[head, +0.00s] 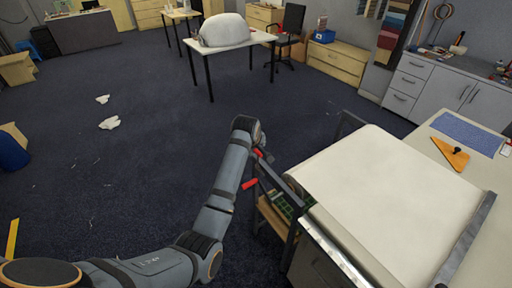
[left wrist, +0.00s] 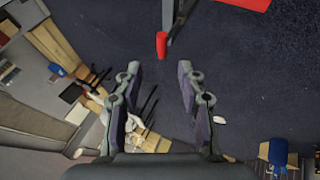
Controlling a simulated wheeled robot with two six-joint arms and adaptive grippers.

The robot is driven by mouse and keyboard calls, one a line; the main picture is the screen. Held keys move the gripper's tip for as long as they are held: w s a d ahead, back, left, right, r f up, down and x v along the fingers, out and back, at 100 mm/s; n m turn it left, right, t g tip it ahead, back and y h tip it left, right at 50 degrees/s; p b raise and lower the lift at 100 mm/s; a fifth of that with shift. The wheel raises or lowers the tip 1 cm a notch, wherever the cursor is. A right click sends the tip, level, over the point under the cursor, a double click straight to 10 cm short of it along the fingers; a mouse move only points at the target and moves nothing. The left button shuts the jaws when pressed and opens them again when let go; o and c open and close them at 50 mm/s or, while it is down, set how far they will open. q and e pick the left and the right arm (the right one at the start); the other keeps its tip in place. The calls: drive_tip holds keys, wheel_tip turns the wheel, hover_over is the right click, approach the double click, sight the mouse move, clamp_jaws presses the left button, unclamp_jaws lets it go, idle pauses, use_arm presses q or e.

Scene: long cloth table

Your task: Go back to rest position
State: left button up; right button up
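My left arm comes in from the lower left of the head view and reaches out over the floor beside the left end of the cloth table (head: 390,200). Its wrist hides most of the left gripper there. In the left wrist view the left gripper (left wrist: 158,78) is open, with nothing between its fingers. A small red cylindrical piece (left wrist: 162,45) shows beyond the fingertips, apart from them. A larger red piece (left wrist: 248,4) is at that view's top edge. My right gripper is in neither view.
The table's dark end frame stands close to the right of my left wrist. An orange triangular tool (head: 450,154) and a blue mat (head: 468,133) lie on the table at right. White scraps (head: 109,123) lie on the open floor at left. A white table (head: 255,37) stands farther back.

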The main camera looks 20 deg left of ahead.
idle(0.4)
use_arm(q)
drive_tip(key=s+a+f+m, duration=0.1)
drive_tip(key=s+f, duration=0.1)
drive_tip(key=s, duration=0.1)
drive_tip(key=s+f, duration=0.2)
drive_tip(key=s, duration=0.1)
drive_tip(key=s+a+f+m+g, duration=0.1)
drive_tip(key=s+f, duration=0.1)
drive_tip(key=shift+s+a+f+m, duration=0.1)
drive_tip(key=shift+s+a+m, duration=0.2)
drive_tip(key=shift+s+a, duration=0.1)
drive_tip(key=s+a+f+m+g, duration=0.1)
drive_tip(key=s+m, duration=0.4)
drive_tip(key=s, duration=0.8)
drive_tip(key=s+a+f+m+g, duration=0.15)
drive_tip(key=s+m, duration=0.35)
drive_tip(key=s, duration=0.8)
drive_tip(key=s+a+f+g, duration=0.1)
drive_tip(key=s+f, duration=0.1)
drive_tip(key=f, duration=1.2)
drive_tip(key=s+a+f, duration=0.1)
drive_tip(key=f, duration=1.3)
drive_tip(key=s+f+g, duration=0.1)
drive_tip(key=s+f, duration=1.3)
drive_tip(key=s, duration=0.4)
drive_tip(key=shift+a+n, duration=0.4)
drive_tip(key=shift+a, duration=0.05)
